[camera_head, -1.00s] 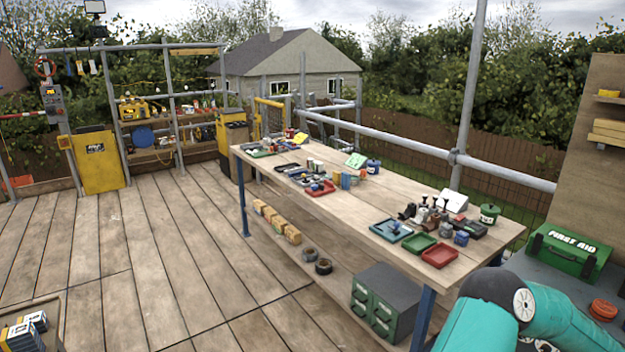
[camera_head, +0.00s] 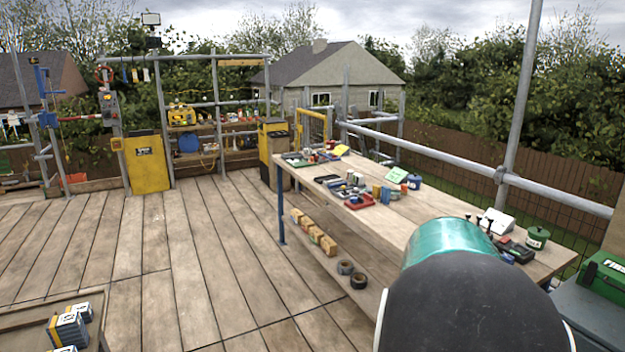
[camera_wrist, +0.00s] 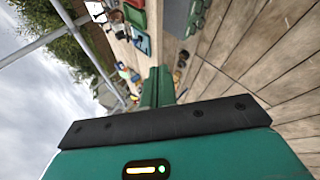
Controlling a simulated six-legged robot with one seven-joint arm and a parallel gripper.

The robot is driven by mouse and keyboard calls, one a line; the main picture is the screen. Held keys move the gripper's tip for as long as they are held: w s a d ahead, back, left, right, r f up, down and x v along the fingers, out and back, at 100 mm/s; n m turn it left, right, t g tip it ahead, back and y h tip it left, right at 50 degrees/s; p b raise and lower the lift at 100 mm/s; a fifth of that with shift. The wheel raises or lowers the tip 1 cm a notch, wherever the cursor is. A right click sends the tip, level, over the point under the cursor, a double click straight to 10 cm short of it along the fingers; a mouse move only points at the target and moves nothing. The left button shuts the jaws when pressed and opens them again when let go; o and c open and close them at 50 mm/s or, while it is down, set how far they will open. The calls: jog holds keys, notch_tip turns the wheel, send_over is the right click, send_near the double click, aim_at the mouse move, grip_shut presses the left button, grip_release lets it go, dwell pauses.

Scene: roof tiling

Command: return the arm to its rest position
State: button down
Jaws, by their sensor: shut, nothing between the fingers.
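My gripper (camera_wrist: 158,86) shows in the wrist view as two green fingers close together, shut and empty. They point out over the deck beside the workbench, touching nothing that I can see. In the head view, my teal and black arm fills the lower right and hides the near end of the workbench (camera_head: 400,232). My gripper does not show there. The wrist view is tilted on its side, with sky at the left and deck planks at the right.
The bench holds small trays, tools and tins, including a red tray (camera_head: 360,201). A green first aid box (camera_head: 604,277) is at the right edge. Boxes (camera_head: 70,328) lie on a low surface at bottom left. The plank deck (camera_head: 190,255) is largely clear. Scaffold rails (camera_head: 480,170) run behind the bench.

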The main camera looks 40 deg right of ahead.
jog(key=w+a+r+m+t+y, duration=0.1)
jog(key=w+a+r+y, duration=0.15)
jog(key=a, duration=1.15)
jog(key=w+a+r+m+t+y, duration=0.15)
jog(key=w+a, duration=0.25)
jog(key=a, duration=1.1)
jog(key=s+a+f+y, duration=0.1)
jog(key=s+a, duration=0.3)
jog(key=a, duration=0.6)
jog(key=s+a+f+y, duration=0.1)
jog(key=s+a+y, duration=0.3)
jog(key=a, duration=0.7)
jog(key=shift+s, duration=0.2)
jog(key=shift+g, duration=0.25)
